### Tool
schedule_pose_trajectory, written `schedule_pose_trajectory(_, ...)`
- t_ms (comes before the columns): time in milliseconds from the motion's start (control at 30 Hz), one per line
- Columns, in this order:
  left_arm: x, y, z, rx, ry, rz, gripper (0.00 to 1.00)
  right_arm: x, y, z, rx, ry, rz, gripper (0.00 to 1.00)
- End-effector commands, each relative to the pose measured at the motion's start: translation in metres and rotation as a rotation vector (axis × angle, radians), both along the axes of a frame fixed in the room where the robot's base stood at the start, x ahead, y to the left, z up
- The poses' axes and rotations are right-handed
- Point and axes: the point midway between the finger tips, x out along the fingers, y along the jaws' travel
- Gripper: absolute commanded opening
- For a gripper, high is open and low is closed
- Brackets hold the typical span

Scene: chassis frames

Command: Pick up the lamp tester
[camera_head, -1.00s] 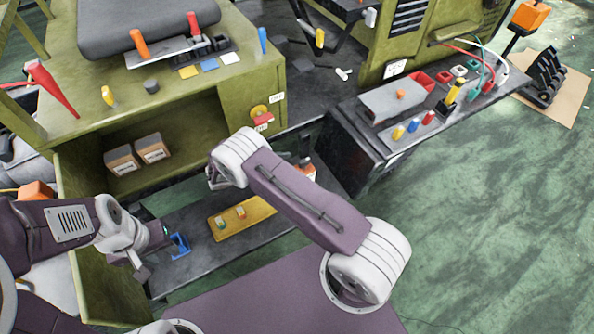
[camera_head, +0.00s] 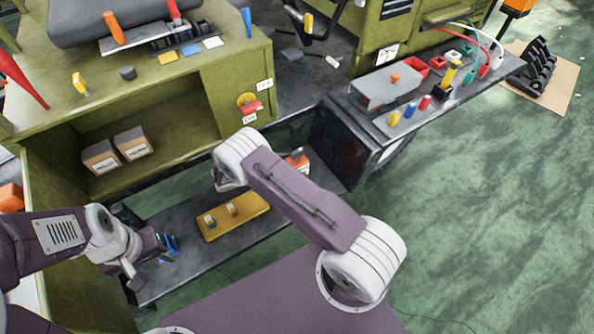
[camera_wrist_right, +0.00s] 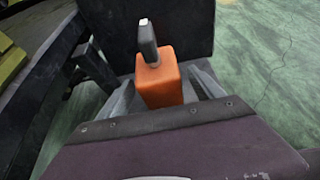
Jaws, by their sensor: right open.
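I take the lamp tester to be the orange block with a dark, white-tipped upper part. In the right wrist view the lamp tester (camera_wrist_right: 162,82) stands between the fingers of my right gripper (camera_wrist_right: 165,92). The fingers are spread on either side of it; I cannot tell whether they touch it. In the head view part of the lamp tester (camera_head: 298,160) shows behind my right arm, which hides my right gripper. My left gripper (camera_head: 150,258) is low at the left, beside a blue item (camera_head: 169,244); its jaw opening is unclear.
A yellow tray (camera_head: 215,230) with small parts lies on the dark low shelf (camera_head: 190,270). A green cabinet (camera_head: 225,95) with two boxes stands behind at the left. A dark side bench (camera_head: 375,133) with coloured parts is at the right. Green floor is open at the right.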

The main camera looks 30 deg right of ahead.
Motion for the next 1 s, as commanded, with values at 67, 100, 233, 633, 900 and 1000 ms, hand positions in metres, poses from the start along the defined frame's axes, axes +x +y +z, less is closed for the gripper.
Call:
schedule_pose_trajectory(67, 0.0, 0.0, 0.001, 0.0, 0.0, 0.0, 0.36, 0.0, -0.006, -0.001, -0.001, 0.0, -0.001, 0.76)
schedule_pose_trajectory(100, 0.0, 0.0, 0.002, 0.0, 0.0, 0.0, 0.36, 0.0, -0.013, -0.003, 0.0, 0.0, -0.003, 0.76)
schedule_pose_trajectory(233, 0.0, 0.0, 0.002, 0.0, 0.0, 0.0, 0.36, 0.002, -0.036, -0.011, 0.0, 0.001, -0.003, 0.76)
schedule_pose_trajectory(633, 0.0, 0.0, 0.002, 0.0, 0.0, 0.0, 0.36, 0.004, -0.048, -0.017, 0.0, -0.001, 0.0, 0.62)
schedule_pose_trajectory(900, 0.0, 0.0, 0.002, 0.0, 0.0, 0.0, 0.36, 0.004, -0.048, -0.017, 0.0, -0.001, 0.0, 0.0)
schedule_pose_trajectory(1000, 0.0, 0.0, 0.002, 0.0, 0.0, 0.0, 0.36, 0.004, -0.048, -0.017, 0.0, -0.001, 0.0, 0.0)
